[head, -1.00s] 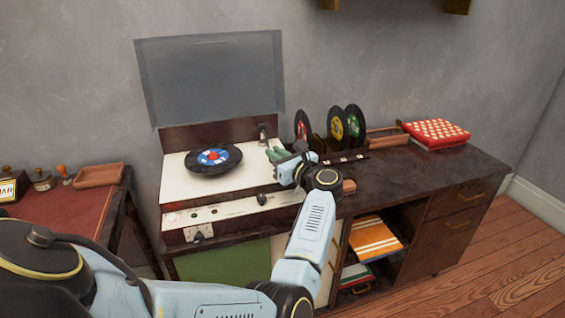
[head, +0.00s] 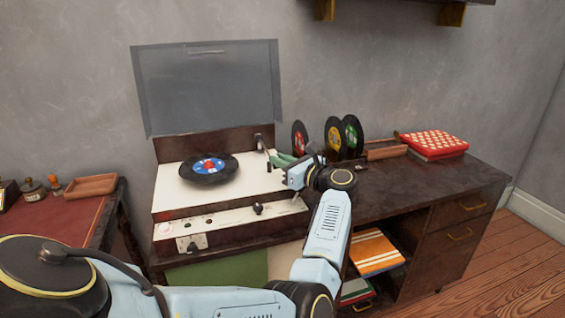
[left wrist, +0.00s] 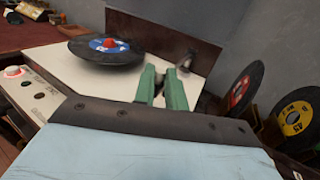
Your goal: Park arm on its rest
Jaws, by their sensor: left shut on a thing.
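The record player (head: 235,188) stands open on the cabinet, with a black record (head: 208,169) with a blue and red label on its white top. The tonearm (head: 262,144) is a small metal part at the player's back right corner. My left gripper (head: 281,160), with green fingers, is at the right edge of the white top, right of the record. In the left wrist view its fingers (left wrist: 163,86) are close together and reach toward the tonearm (left wrist: 184,66). The gripper is shut on the tonearm; the fingers hide the grip and the arm rest. My right gripper is out of view.
Several upright records (head: 333,135) stand in a rack just right of my gripper. A red dotted box (head: 434,143) and a wooden tray (head: 386,149) lie farther right. The raised grey lid (head: 208,88) is behind the player. The cabinet top (head: 420,178) at front right is clear.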

